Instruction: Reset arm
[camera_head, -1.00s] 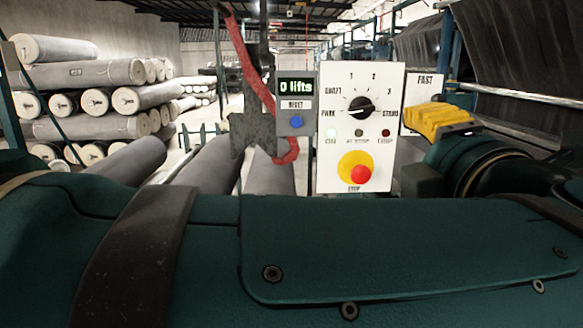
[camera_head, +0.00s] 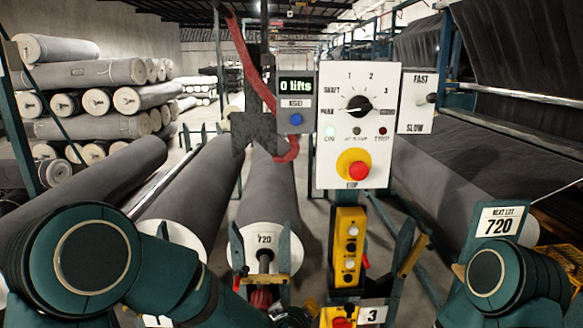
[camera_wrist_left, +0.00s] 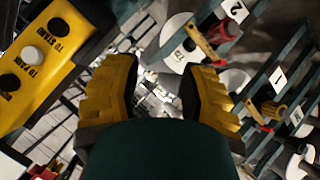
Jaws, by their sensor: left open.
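My left gripper (camera_wrist_left: 159,76) shows in the left wrist view, with its two yellow ribbed fingers apart and nothing between them. Beside it at the upper left of that view is a yellow box with push buttons (camera_wrist_left: 45,52). In the head view, my left arm (camera_head: 92,262) is folded at the lower left and my right arm (camera_head: 492,272) is at the lower right. I cannot make out the right gripper. A white control panel (camera_head: 338,140) has a black dial, lamps and a red stop button.
Grey rolls (camera_head: 205,180) lie in rows ahead, one labelled 720. A yellow button box (camera_head: 349,246) hangs below the panel. A sign (camera_head: 497,222) reads "NEXT LOT 720". More rolls (camera_head: 85,75) are stacked at the left. A red hose (camera_head: 250,62) hangs beside the panel.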

